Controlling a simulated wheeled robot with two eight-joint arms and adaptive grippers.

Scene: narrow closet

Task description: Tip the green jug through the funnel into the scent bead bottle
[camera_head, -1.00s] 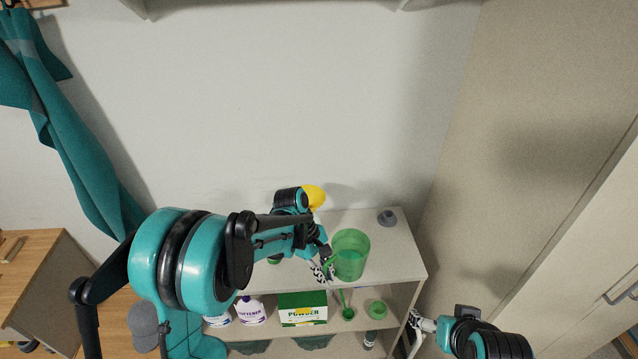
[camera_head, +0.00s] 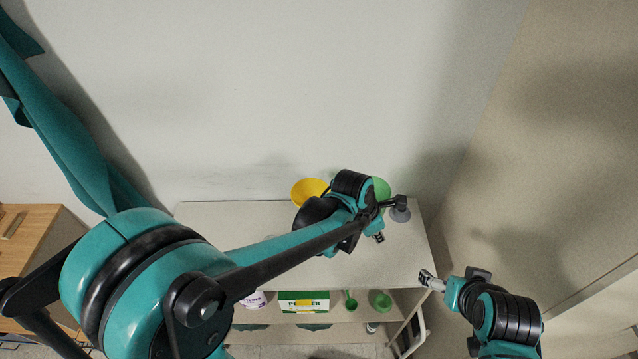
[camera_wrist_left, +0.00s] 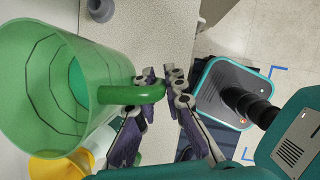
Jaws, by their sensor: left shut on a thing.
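My left gripper (camera_head: 372,208) is shut on the handle of the translucent green jug (camera_head: 382,188), above the back right of the shelf top. The left wrist view shows the gripper fingers (camera_wrist_left: 158,90) around the handle and the wide jug (camera_wrist_left: 62,85), with its open mouth and a lighter green patch inside. The yellow funnel (camera_head: 308,191) is left of the jug and gripper; its edge also shows below the jug in the wrist view (camera_wrist_left: 62,167). The scent bead bottle is not clearly visible. My right gripper (camera_head: 431,281) is near the unit's right front edge, away from the jug; its finger gap is unclear.
A grey round object (camera_head: 400,214) stands at the right end of the shelf top (camera_head: 250,225). The shelf below holds a powder box (camera_head: 303,301), a green scoop (camera_head: 351,301) and a green bowl (camera_head: 381,301). The wall is close behind, with a tall panel (camera_head: 540,150) at right.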

